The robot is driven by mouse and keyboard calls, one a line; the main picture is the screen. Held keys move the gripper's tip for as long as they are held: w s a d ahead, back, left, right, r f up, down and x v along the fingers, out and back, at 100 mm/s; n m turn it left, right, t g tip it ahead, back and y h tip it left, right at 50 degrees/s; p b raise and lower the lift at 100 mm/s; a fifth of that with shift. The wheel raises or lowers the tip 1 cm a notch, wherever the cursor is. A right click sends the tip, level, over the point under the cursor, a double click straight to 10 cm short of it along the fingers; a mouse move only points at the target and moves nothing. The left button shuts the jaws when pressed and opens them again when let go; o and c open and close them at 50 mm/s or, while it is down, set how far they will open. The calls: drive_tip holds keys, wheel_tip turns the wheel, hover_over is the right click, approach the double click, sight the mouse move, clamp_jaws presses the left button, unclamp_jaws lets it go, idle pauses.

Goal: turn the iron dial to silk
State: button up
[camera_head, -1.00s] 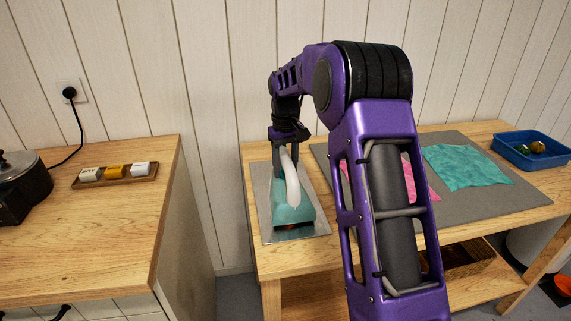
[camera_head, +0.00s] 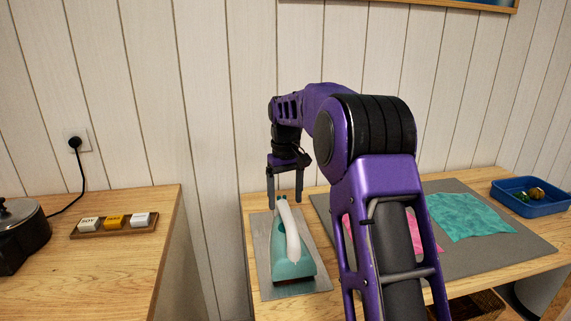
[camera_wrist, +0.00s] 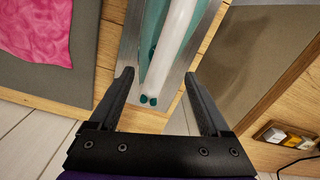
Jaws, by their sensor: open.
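The teal iron (camera_head: 293,264) with a white handle stands on a grey metal plate (camera_head: 262,270) on the wooden table. I cannot make out a marked dial in either view. My gripper (camera_head: 285,201) is open and empty, pointing down at the far end of the iron. In the wrist view my gripper (camera_wrist: 159,75) has its two fingers spread, one on either side of the handle's end. Any contact cannot be told.
Pink cloth (camera_head: 424,235) and teal cloth (camera_head: 468,216) lie on a grey mat (camera_head: 520,245) to the right, by a blue tray (camera_head: 530,208). A left counter (camera_head: 110,270) holds a dark pot (camera_head: 20,238) and labelled blocks on a wooden tray (camera_head: 113,233).

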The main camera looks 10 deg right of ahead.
wheel_tip(320, 180, up, 10)
drive_tip(key=p, duration=0.1)
drive_tip(key=shift+p, duration=0.35)
